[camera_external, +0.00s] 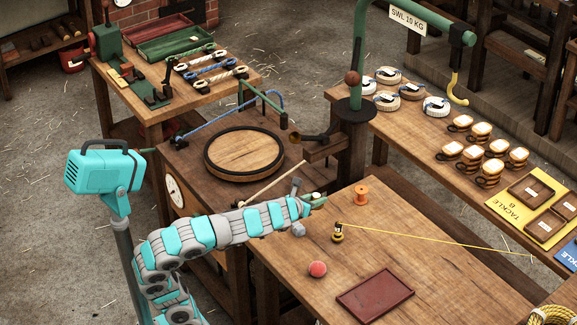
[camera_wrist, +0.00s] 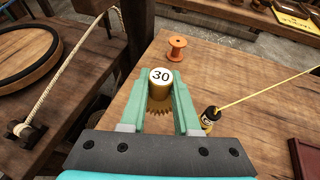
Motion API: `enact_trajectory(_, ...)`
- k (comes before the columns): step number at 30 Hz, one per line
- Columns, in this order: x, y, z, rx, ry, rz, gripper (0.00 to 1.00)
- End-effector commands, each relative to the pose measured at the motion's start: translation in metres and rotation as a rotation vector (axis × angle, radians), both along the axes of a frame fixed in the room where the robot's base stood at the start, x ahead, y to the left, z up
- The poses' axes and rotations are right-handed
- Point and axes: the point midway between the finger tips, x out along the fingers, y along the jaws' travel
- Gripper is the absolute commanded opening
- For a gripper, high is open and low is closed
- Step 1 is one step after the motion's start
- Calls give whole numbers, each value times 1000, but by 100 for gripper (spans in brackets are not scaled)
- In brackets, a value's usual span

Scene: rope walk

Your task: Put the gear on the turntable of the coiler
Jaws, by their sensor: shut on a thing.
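The gear (camera_wrist: 159,104) is brass, with a toothed lower edge and a post whose white top reads 30. My gripper (camera_wrist: 160,80) is shut on its post, a green finger on each side. In the external view my gripper (camera_external: 317,202) is over the near left edge of the front table, and I cannot make out the gear there. The coiler's turntable (camera_external: 243,152) is a round wooden disc with a black rim, behind and left of my gripper. Its bare top shows nothing on it. Part of the turntable (camera_wrist: 25,55) shows at the wrist view's left.
An orange spool (camera_external: 361,195), a small dark bottle (camera_external: 338,233) with a yellow line, a pink ball (camera_external: 317,269) and a red tray (camera_external: 375,292) are on the front table. A pale rope (camera_wrist: 68,68) slants between my gripper and the turntable. A green post (camera_external: 358,60) stands behind.

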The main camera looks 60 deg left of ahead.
Motion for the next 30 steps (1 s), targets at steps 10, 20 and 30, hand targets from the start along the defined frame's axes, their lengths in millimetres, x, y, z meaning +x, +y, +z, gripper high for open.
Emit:
enact_trajectory(10, 16, 127, 0, -2, 0, 214, 0)
enact_trajectory(20, -1, 250, 0, -1, -3, 414, 0)
enact_trajectory(30, -44, 361, -1, -4, -7, 600, 0)
